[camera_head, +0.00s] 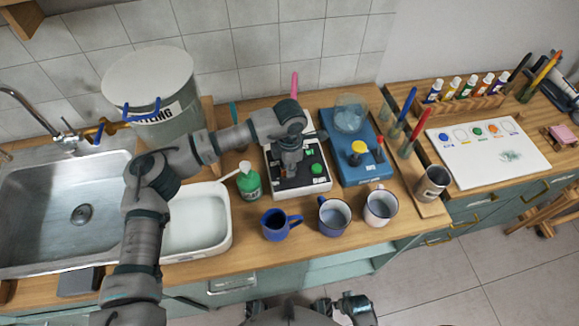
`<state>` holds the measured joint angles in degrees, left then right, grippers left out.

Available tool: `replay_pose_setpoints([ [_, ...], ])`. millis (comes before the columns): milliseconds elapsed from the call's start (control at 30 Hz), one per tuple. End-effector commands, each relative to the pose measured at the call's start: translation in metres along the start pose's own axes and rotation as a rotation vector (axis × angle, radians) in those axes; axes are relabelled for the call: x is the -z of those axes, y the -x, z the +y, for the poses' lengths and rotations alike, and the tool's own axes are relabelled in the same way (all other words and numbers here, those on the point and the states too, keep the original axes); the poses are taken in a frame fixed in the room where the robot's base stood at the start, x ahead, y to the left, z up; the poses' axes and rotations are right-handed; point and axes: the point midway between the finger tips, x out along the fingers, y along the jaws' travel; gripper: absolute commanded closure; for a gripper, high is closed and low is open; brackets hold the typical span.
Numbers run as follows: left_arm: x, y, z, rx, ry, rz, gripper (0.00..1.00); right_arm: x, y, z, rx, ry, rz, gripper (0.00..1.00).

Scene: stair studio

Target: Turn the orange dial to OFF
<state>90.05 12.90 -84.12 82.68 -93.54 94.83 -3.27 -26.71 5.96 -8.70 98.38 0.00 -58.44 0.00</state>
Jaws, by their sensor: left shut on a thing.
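A white control box (318,186) with a black sloped panel stands on the wooden counter, with green buttons (316,168) on its right side. My left arm reaches in from the left, and my left gripper (290,168) points down onto the panel's left-middle part. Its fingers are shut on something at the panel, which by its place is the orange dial. The gripper hides the dial, so its colour, its pointer and the OFF mark cannot be seen. Dark parts of mine show at the bottom edge; whether my right gripper is open or shut cannot be made out.
A blue scale-like device (352,172) with a yellow knob stands right of the box. A green bottle (248,183) is close on the left. A blue mug (277,224) and two more mugs (334,216) (381,206) line the front. A white basin (196,224) and sink lie left.

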Motion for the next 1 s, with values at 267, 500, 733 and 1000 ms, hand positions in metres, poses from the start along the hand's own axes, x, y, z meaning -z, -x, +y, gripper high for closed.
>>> replay_pose_setpoints([
  [267,-0.0004,0.0025,0.0027,-0.007,0.077,-0.005,1.00,-0.0013,-0.0027,0.0001,0.000,0.001,-0.005,0.50],
  [500,-0.0005,0.0025,0.0029,-0.007,0.089,-0.005,1.00,-0.0023,-0.0035,-0.0002,0.000,0.001,-0.006,0.50],
  [733,-0.0005,0.0026,0.0029,-0.007,0.089,-0.005,1.00,-0.0008,-0.0024,-0.0005,0.001,0.001,-0.002,0.50],
  [1000,-0.0002,0.0015,0.0015,-0.004,0.087,-0.003,0.62,-0.0005,-0.0020,-0.0009,0.001,0.001,-0.001,0.50],
])
